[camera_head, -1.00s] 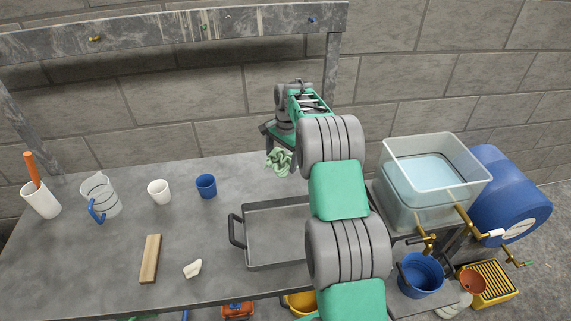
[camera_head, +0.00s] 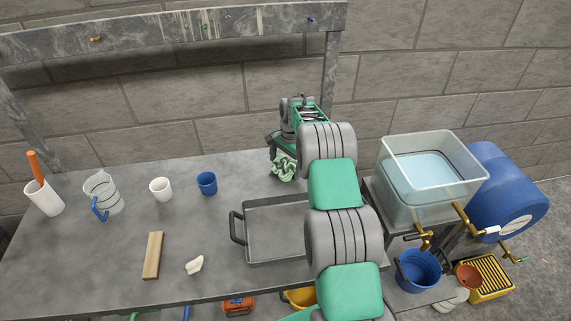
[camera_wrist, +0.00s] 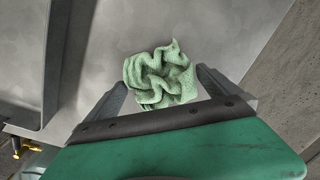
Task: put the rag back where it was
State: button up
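The rag (camera_head: 284,167) is a crumpled light green cloth. It is at the back of the grey table (camera_head: 110,245), just behind the tray. My gripper (camera_head: 284,156) points down over it, and the fingers close on its sides. In the wrist view the rag (camera_wrist: 160,76) sits between the two fingertips (camera_wrist: 163,78), with its near part close to the palm. I cannot tell whether its underside touches the table top.
A grey tray (camera_head: 237,228) stands in front of the rag. A blue cup (camera_head: 207,183), white cup (camera_head: 161,189) and jug (camera_head: 104,193) stand to the left. A clear water tank (camera_head: 432,172) is to the right. The block wall (camera_head: 430,60) rises close behind.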

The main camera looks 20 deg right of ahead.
aim_at(288, 166)
notch_tip(288, 166, up, 12)
jog(key=s+r+b, duration=0.1)
jog(key=b, duration=0.1)
jog(key=s+a+r+n, duration=0.4)
jog(key=s+a+r, duration=0.2)
jog(key=s+r, duration=0.15)
jog(key=s+a+r+n+t, duration=0.1)
jog(key=s+a+r+n, duration=0.15)
jog(key=s, duration=0.35)
jog(key=s+a+r+n+t, duration=0.1)
jog(key=s+a+n, duration=0.1)
jog(key=s+a, duration=0.3)
jog(key=s+f+n, duration=0.2)
jog(key=s, duration=0.5)
jog(key=s+f+n+t+h, duration=0.1)
jog(key=s+f+n, duration=0.1)
jog(key=s, duration=0.5)
jog(key=shift+s+a+f, duration=0.15)
jog(key=shift+s+a, duration=0.05)
jog(key=shift+a, duration=0.1)
jog(key=shift+n, duration=0.25)
